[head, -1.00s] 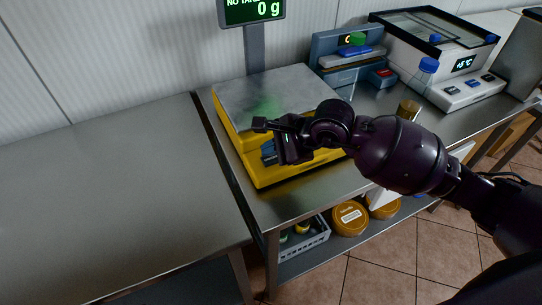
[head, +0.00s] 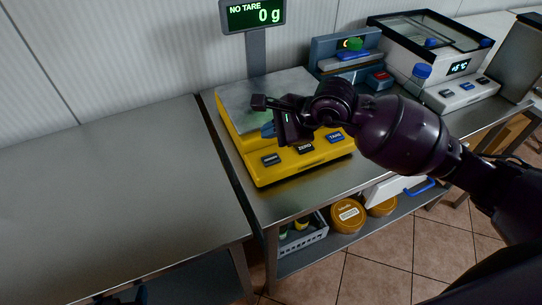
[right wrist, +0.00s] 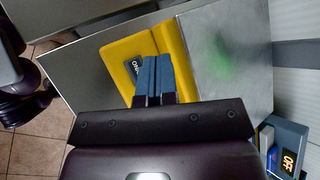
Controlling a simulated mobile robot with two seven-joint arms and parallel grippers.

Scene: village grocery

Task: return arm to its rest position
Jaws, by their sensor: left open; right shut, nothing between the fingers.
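My right arm (head: 400,135) reaches in from the right in the head view. Its gripper (head: 267,130) hangs over the yellow scale (head: 262,172), close to the steel weighing plate; I cannot tell the exact height. In the right wrist view its blue fingers (right wrist: 153,62) are together with nothing between them, in front of the yellow scale housing (right wrist: 120,55).
The left steel counter (head: 110,190) is bare. A crate (head: 305,238) and round tubs (head: 347,214) sit on the lower shelf.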

